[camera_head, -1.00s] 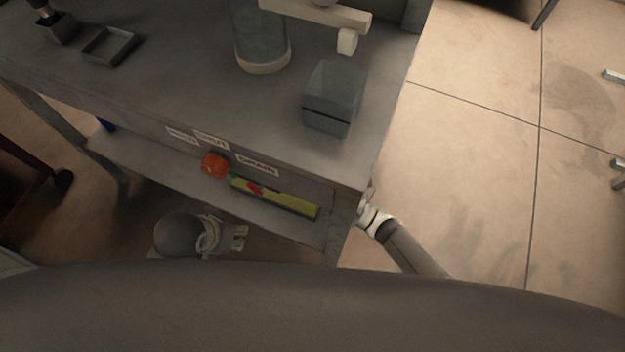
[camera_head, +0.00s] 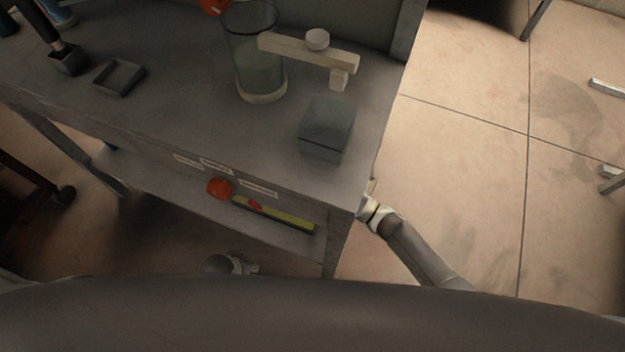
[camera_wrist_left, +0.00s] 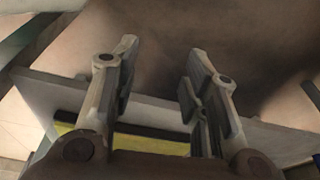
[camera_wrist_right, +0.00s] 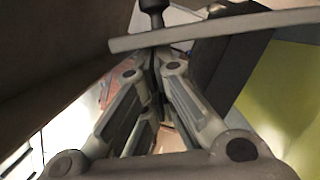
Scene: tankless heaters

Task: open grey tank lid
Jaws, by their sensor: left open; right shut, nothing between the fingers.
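A grey box-shaped tank (camera_head: 327,130) stands on the workbench near its front right corner. A seam runs around it below its top, and the lid looks closed. My left gripper (camera_head: 243,263) is low in front of the bench shelf, mostly cut off by my own body. The left wrist view shows its two fingers (camera_wrist_left: 160,85) apart and empty, near the shelf edge. My right arm reaches up beside the bench's right front corner, below the tank; its gripper is partly hidden in the head view. The right wrist view shows its fingers (camera_wrist_right: 155,75) together with nothing held.
The workbench (camera_head: 200,115) also carries a glass cylinder (camera_head: 258,70) with a pale arm and a small open tray (camera_head: 119,77). A yellow level (camera_head: 275,214) and an orange object (camera_head: 220,188) lie on the lower shelf. Open floor (camera_head: 460,170) is to the right.

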